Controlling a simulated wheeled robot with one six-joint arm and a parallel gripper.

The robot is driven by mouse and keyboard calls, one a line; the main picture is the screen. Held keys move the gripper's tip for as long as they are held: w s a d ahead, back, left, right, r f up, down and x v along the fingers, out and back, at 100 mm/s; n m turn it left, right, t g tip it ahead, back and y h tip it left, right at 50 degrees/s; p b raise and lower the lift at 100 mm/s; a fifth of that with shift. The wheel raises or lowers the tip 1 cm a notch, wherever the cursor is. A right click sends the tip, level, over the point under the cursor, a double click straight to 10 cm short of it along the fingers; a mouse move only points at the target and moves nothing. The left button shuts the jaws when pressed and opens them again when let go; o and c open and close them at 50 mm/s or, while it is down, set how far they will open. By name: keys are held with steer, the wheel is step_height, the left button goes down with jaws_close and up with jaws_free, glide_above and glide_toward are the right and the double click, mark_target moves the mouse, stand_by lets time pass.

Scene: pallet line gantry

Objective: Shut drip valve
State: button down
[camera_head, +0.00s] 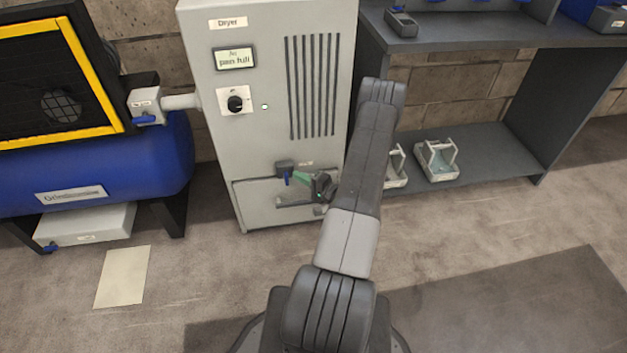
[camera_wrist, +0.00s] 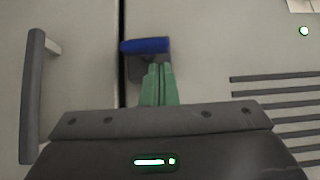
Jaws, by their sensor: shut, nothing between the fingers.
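The drip valve (camera_head: 285,165) is a small dark block low on the front of the grey dryer (camera_head: 222,130). Its blue lever (camera_head: 287,178) points down in the head view. In the wrist view the blue lever (camera_wrist: 145,46) lies crosswise just beyond my fingertips, with the dark valve body partly hidden behind them. My gripper (camera_head: 301,178) has green fingers, pressed together and empty, just right of the lever. In the wrist view the gripper's fingertips (camera_wrist: 158,68) are beside the lever; I cannot tell whether they touch it.
A dark bar handle (camera_wrist: 33,95) stands out from the panel in the wrist view. The dryer's display (camera_head: 235,58) reads "pan full" above a black knob (camera_head: 235,103). A blue tank (camera_head: 130,165) stands left. A grey shelf unit (camera_head: 480,150) holding trays stands right.

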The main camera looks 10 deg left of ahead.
steer(key=shift+s+a, duration=0.15)
steer(key=shift+a, duration=0.35)
